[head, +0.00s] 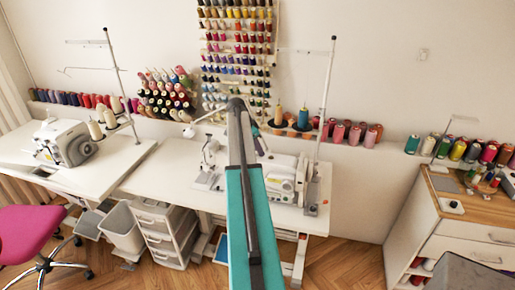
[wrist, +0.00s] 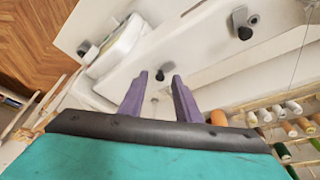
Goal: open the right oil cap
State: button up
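A white sewing machine (head: 287,178) stands on the middle table, partly hidden behind my arm in the head view. In the wrist view its white body (wrist: 205,60) fills the middle. My gripper (wrist: 160,78) has two purple fingers spread apart with nothing held between them. A small dark knob (wrist: 160,74) on the machine shows between the fingertips; I cannot tell if they touch it. Another dark knob (wrist: 244,32) sits to the upper right. I cannot tell for sure which is the right oil cap.
A second sewing machine (head: 66,142) stands on the left table. Thread stands, with a tall pole (head: 327,88), rise behind the middle machine. Spools (wrist: 280,112) lie close to my gripper's right. A drawer cart (head: 160,232) and pink chair (head: 28,232) stand at the left.

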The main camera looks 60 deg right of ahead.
grip_shut()
jog(key=shift+f+n+b, duration=0.1)
jog(key=shift+n+b, duration=0.3)
jog(key=shift+b, duration=0.1)
jog(key=shift+s+a+f+n+t+b, duration=0.15)
jog(key=shift+n+t+b, duration=0.25)
jog(key=shift+n+b, duration=0.35)
jog(key=n, duration=0.1)
jog(key=n+t+b, duration=0.1)
jog(key=n, duration=0.1)
jog(key=n+b, duration=0.1)
jog(key=shift+s+n+t+h, duration=0.25)
jog(key=shift+n+t+h, duration=0.05)
jog(key=shift+n+t, duration=0.1)
jog(key=n, duration=0.1)
jog(key=n+t+b, duration=0.1)
jog(key=n, duration=0.1)
jog(key=n+t+b, duration=0.1)
jog(key=n, duration=0.1)
jog(key=shift+s+d+y, duration=0.25)
jog(key=shift+y, duration=0.15)
jog(key=shift+s+d+r+n+t+y+b, duration=0.1)
jog(key=shift+n+t+y+b, duration=0.15)
jog(key=shift+n, duration=0.7)
jog(key=shift+r+n+t+y+b, duration=0.15)
jog(key=shift+n+y+b, duration=0.1)
jog(key=shift+n, duration=0.65)
